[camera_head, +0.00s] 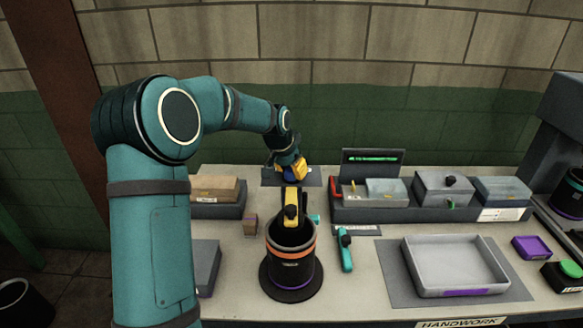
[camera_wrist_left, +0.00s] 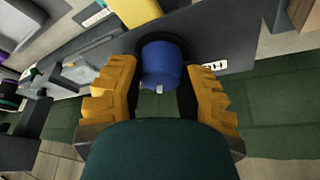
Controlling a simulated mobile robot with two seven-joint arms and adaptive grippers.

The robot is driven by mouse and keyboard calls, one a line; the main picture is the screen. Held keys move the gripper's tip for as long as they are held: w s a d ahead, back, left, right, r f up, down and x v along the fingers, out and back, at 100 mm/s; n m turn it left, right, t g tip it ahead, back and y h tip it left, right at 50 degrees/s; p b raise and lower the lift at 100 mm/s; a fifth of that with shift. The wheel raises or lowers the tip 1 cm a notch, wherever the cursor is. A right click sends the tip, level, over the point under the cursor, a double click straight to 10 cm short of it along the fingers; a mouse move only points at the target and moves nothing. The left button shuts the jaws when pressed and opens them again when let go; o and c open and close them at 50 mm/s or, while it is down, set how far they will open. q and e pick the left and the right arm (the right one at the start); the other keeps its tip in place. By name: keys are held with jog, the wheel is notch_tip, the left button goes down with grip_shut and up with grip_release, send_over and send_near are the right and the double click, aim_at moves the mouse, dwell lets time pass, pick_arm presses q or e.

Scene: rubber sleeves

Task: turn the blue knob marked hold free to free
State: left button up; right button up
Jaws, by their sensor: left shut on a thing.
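The blue knob (camera_wrist_left: 163,64) sits on a dark grey panel between the two yellow fingers of my left gripper (camera_wrist_left: 165,95) in the left wrist view. The gripper is shut on it. A small white mark shows on the knob's near edge. A white label with dark print lies on the panel beside the knob, too small to read, so I cannot tell which setting the knob is at. In the head view the left gripper (camera_head: 292,171) is at the back of the bench, and the knob (camera_head: 290,175) is partly hidden by it. My right gripper is not in view.
A dark canister with an orange band (camera_head: 291,260) stands in front of the panel, with a yellow and black object in it. A dark rack with grey boxes (camera_head: 385,213) is to the right. A grey tray (camera_head: 455,291) and a teal-handled tool (camera_head: 346,252) lie nearer.

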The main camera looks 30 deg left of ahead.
pick_arm(q)
jog(key=shift+f+m, duration=0.1)
jog(key=shift+m, duration=0.2)
jog(key=o, duration=1.2)
jog(key=v, duration=1.2)
